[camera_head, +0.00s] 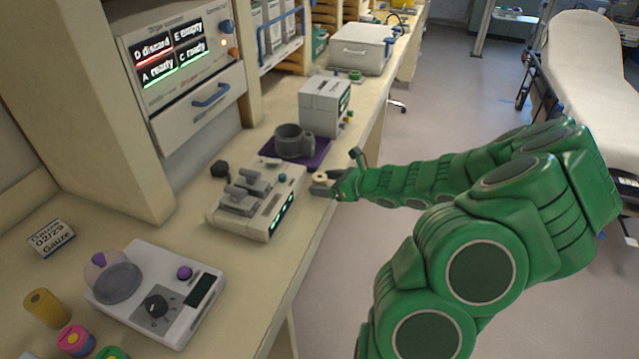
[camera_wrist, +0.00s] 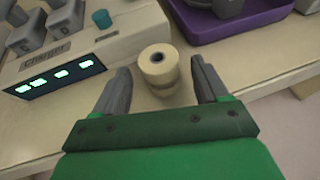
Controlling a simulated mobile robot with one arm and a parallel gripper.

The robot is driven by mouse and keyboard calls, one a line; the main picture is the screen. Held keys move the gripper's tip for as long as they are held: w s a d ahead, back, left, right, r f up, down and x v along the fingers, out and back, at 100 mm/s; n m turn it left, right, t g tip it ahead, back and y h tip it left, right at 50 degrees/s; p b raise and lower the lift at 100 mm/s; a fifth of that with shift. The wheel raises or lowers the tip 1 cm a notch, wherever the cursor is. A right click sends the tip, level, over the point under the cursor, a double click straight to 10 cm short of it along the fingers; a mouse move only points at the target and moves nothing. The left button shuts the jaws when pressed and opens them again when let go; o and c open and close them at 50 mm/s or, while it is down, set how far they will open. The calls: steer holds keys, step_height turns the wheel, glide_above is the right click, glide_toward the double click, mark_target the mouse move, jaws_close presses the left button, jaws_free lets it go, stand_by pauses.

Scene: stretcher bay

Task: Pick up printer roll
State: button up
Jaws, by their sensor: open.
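The printer roll is a small cream roll with a dark hollow core (camera_wrist: 158,66). In the wrist view it stands upright on the counter, between and slightly beyond my fingertips. In the head view the roll (camera_head: 320,177) is small at the counter edge, partly hidden by my gripper. My gripper (camera_wrist: 160,82) is open, with one grey finger on each side of the roll. In the head view my gripper (camera_head: 322,188) reaches in from the right at the counter edge. Gaps show between the fingers and the roll in the wrist view.
A charger (camera_wrist: 90,45) with green lights stands left of the roll. A purple tray (camera_wrist: 238,22) holding a grey mug (camera_head: 292,139) is close behind it. A grey-white box device (camera_head: 322,105) stands farther back. The counter front edge is close; a stretcher (camera_head: 590,80) is at right.

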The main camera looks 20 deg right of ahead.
steer(key=shift+x, duration=1.2)
steer(key=c, duration=1.1)
steer(key=shift+o, duration=0.2)
